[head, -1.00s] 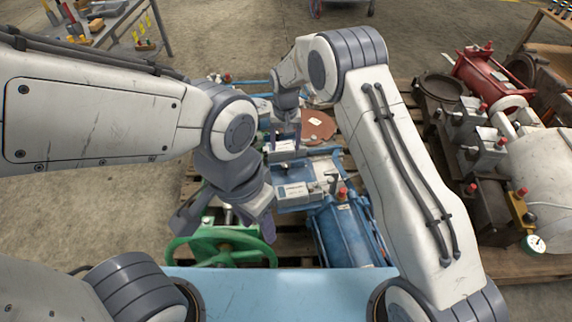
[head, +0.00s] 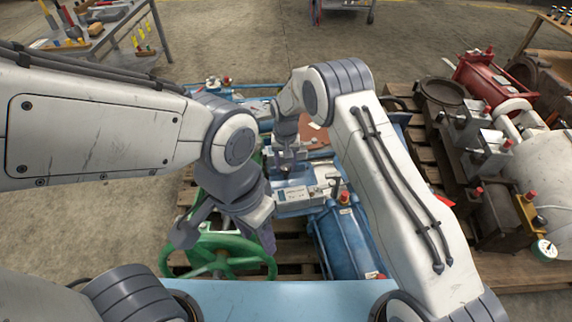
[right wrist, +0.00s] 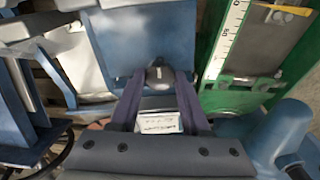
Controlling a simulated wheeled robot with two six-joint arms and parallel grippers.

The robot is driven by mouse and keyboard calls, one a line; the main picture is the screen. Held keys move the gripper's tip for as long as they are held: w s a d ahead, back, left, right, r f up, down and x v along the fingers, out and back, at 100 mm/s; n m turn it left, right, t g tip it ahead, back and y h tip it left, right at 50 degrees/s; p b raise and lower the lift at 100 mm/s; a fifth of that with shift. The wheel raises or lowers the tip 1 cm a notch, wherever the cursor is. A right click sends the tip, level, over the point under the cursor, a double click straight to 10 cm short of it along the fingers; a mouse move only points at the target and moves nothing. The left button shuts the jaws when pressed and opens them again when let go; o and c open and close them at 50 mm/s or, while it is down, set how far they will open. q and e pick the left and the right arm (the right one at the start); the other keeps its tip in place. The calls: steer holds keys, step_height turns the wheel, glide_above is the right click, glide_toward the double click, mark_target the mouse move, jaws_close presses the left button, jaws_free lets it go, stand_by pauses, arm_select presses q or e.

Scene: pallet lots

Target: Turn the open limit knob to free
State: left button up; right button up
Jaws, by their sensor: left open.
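A dark round knob (right wrist: 159,75) with a pale mark on its face shows in the right wrist view, and I take it for the open limit knob. My right gripper (right wrist: 159,82) has one finger on each side of it; whether the fingers press on it I cannot tell. A white label (right wrist: 160,123) with small print lies nearer the wrist. In the head view my right gripper (head: 290,167) is at the blue and white unit (head: 297,194), and hides the knob there. My left gripper (head: 226,236) is open and empty above the green handwheel (head: 222,265).
A blue cylinder (head: 347,238) lies right of the handwheel on the wooden pallet. A green part with a white scale (right wrist: 229,38) stands right of the knob. A second pallet at right holds a red cylinder (head: 487,78) and valves. A tool table (head: 100,40) stands far left.

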jaws_close()
